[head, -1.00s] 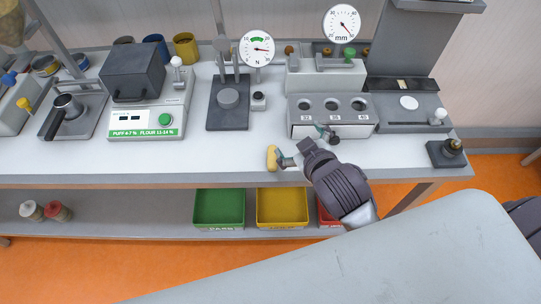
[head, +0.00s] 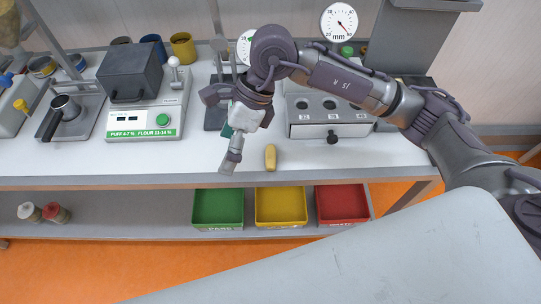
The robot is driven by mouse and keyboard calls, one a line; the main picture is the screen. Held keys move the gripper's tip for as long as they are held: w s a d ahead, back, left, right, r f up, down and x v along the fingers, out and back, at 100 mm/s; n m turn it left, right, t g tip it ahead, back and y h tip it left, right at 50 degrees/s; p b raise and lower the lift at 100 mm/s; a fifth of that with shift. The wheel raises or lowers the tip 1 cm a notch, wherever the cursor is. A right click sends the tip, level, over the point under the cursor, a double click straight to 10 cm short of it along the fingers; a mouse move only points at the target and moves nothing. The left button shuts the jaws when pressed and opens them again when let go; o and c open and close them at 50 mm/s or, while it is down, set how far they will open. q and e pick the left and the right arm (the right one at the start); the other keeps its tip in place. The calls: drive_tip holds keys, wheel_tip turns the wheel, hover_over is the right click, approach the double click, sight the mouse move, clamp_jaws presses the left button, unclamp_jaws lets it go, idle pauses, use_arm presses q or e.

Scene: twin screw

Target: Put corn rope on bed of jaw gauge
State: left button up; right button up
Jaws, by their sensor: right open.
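The corn rope (head: 270,157), a short yellow piece, lies on the white bench near its front edge. My right gripper (head: 231,148) is open and empty, pointing down just left of the corn rope and apart from it. The jaw gauge shows by its round mm dial (head: 339,22) at the back; my right arm crosses in front of it and hides most of its bed. My left gripper is not in view.
A grey block with round holes (head: 313,130) stands right of the corn rope. The puff tester (head: 145,100) is to the left. Green (head: 218,207), yellow (head: 281,206) and red (head: 342,204) bins sit on the lower shelf. The bench front between is clear.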

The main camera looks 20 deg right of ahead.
drive_tip(key=w+d+t+h, duration=0.2)
drive_tip(key=w+d+h, duration=0.35)
drive_tip(key=d, duration=0.55)
drive_tip(key=p, duration=0.2)
hover_over(273, 157)
drive_tip(key=shift+m+h, duration=0.25)
drive_tip(key=shift+m, duration=0.05)
wheel_tip(273, 157, down, 8)
drive_tip(key=shift+w+d, duration=0.15)
drive_tip(key=f+p, duration=0.1)
drive_tip(key=f, duration=0.1)
drive_tip(key=f+p, duration=0.2)
drive_tip(key=shift+s+a+f, duration=0.2)
drive_tip(key=shift+f, duration=0.55)
drive_tip(key=c, duration=0.7)
